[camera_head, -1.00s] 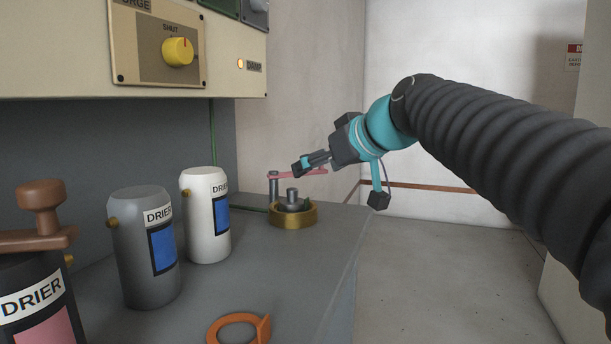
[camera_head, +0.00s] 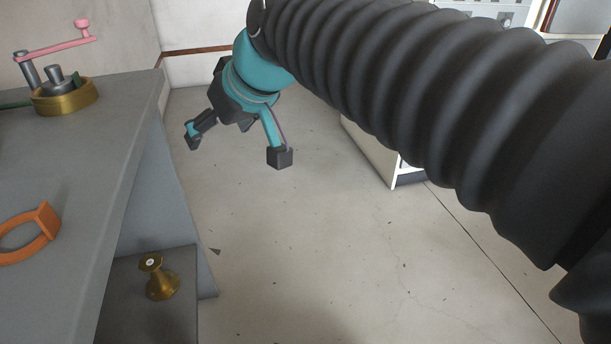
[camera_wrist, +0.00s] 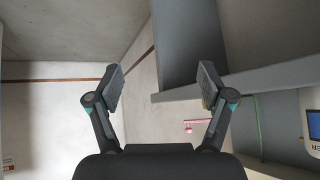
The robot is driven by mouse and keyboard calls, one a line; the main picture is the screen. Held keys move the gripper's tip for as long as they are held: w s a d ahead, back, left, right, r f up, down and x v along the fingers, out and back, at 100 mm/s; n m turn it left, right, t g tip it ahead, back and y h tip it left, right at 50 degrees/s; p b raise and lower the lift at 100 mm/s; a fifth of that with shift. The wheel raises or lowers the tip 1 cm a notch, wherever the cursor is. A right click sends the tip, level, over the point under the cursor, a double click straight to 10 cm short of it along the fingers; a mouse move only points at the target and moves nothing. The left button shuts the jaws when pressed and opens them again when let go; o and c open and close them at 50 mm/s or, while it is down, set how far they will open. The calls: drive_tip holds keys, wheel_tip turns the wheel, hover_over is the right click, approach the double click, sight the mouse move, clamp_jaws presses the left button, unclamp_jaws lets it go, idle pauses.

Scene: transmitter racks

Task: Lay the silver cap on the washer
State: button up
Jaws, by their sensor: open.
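I cannot make out a separate silver cap or a washer with certainty in either view. In the head view a brass ring (camera_head: 65,97) sits on the bench with a short grey metal piece (camera_head: 57,78) inside it. A pink lever (camera_head: 55,46) on a grey post stands over its back edge. An orange ring with a raised tab (camera_head: 30,236) lies nearer on the bench. My gripper (camera_head: 193,135) hangs right of the bench, over the floor, apart from these things. In the wrist view its two fingers (camera_wrist: 160,88) are spread with nothing between them.
The grey bench (camera_head: 95,170) ends in a straight right edge. A brass knob-like piece (camera_head: 160,280) stands on a lower grey surface beside it. A pale cabinet (camera_head: 378,150) stands behind my arm. The floor (camera_head: 300,250) between is clear apart from small specks.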

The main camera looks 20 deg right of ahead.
drive_tip(key=s+d+f+m+h, duration=0.2)
drive_tip(key=s+d+f, duration=0.3)
drive_tip(key=s+f, duration=0.2)
drive_tip(key=s+d+f+m+g+h, duration=0.1)
drive_tip(key=s+d+f+m+h, duration=0.1)
drive_tip(key=s+d+f, duration=0.4)
wheel_tip(320, 180, down, 4)
drive_tip(key=shift+s+d+f+m+g, duration=0.2)
drive_tip(key=shift+s+d+m+g, duration=0.1)
drive_tip(key=shift+s, duration=0.15)
